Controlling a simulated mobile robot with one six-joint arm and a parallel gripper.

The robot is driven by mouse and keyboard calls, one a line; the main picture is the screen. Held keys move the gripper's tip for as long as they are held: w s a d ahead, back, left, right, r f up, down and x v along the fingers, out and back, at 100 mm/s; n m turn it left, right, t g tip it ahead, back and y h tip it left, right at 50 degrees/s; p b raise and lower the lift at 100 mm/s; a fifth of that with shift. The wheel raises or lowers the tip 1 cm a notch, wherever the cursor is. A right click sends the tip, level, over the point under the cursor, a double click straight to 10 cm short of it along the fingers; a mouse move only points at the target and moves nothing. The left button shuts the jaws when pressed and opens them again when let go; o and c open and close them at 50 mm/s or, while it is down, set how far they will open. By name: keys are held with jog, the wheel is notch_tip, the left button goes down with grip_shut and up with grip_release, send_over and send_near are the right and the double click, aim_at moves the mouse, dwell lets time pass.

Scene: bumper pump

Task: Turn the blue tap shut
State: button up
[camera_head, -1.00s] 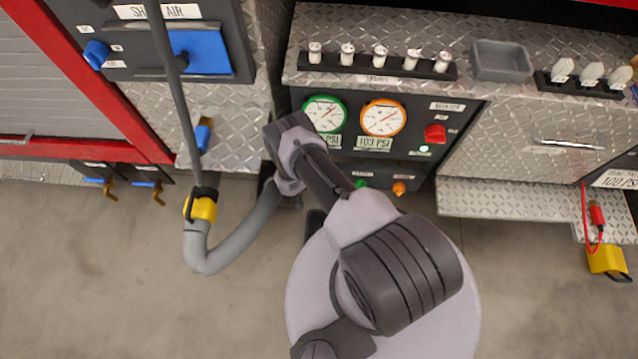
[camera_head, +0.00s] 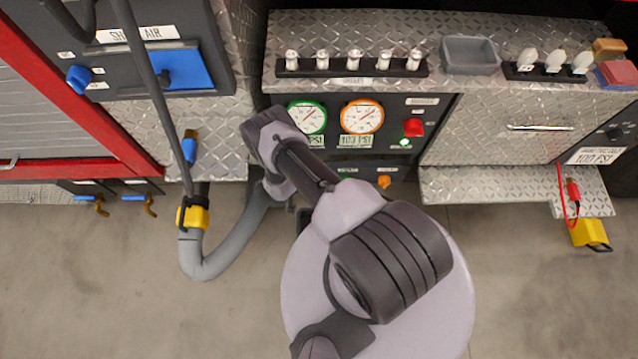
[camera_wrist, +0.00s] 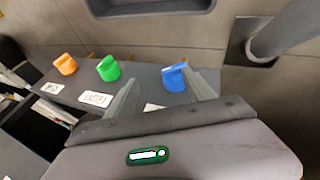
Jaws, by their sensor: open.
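The blue tap (camera_wrist: 174,78) stands on a dark panel in the wrist view, to the right of a green tap (camera_wrist: 108,68) and an orange tap (camera_wrist: 65,64). My gripper (camera_wrist: 161,76) is open, its two fingers apart. The blue tap appears between the fingertips, nearer the right one; I cannot tell whether they touch or how deep it sits. In the head view the orange tap (camera_head: 384,181) shows under the gauges, and the green one is partly covered by my arm. My arm seems to hide the blue tap and the gripper there.
A grey hose with a yellow coupling (camera_head: 193,216) hangs left of my arm. A blue-handled valve (camera_head: 190,150) and a blue knob (camera_head: 78,78) are farther left. A diamond-plate step (camera_head: 480,185) juts out at right. A grey tray (camera_head: 470,55) is on the ledge.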

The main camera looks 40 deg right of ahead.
jog(key=s+a+p, duration=0.2)
jog(key=s, duration=0.4)
jog(key=s+a+r+p, duration=0.1)
jog(key=s+p, duration=0.2)
jog(key=s, duration=0.4)
jog(key=shift+a, duration=0.4)
jog(key=shift+w+r, duration=0.1)
